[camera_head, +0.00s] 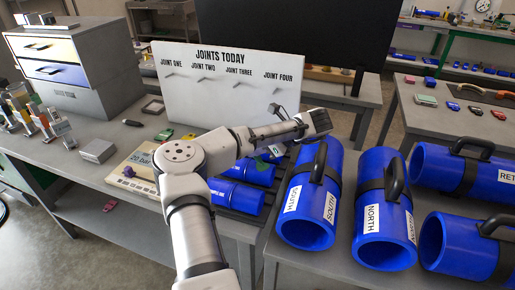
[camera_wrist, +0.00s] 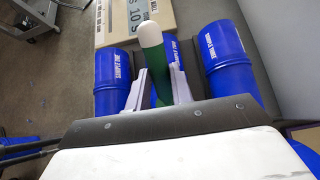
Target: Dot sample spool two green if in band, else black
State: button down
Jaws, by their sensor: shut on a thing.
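My gripper (camera_wrist: 158,80) is shut on a green dot marker (camera_wrist: 151,42) with a white rounded end, which points away from the wrist. Several blue sample spools lie below it in the wrist view. One is left of the marker (camera_wrist: 112,80), one is right of it (camera_wrist: 229,60), and a middle spool (camera_wrist: 174,52) is partly hidden behind the marker and fingers. In the head view the spools (camera_head: 236,195) lie in a dark rack, partly covered by my arm. No contact between marker and spool is visible. No black marker is identifiable.
A beige device (camera_head: 135,171) marked "20" stands left of the rack. A white "Joints today" board (camera_head: 222,85) stands behind. Large blue pipes (camera_head: 307,210) with black handles lie to the right. Drawers (camera_head: 58,72) and small upright items (camera_head: 30,115) are at the left.

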jog(key=shift+r, duration=3.5)
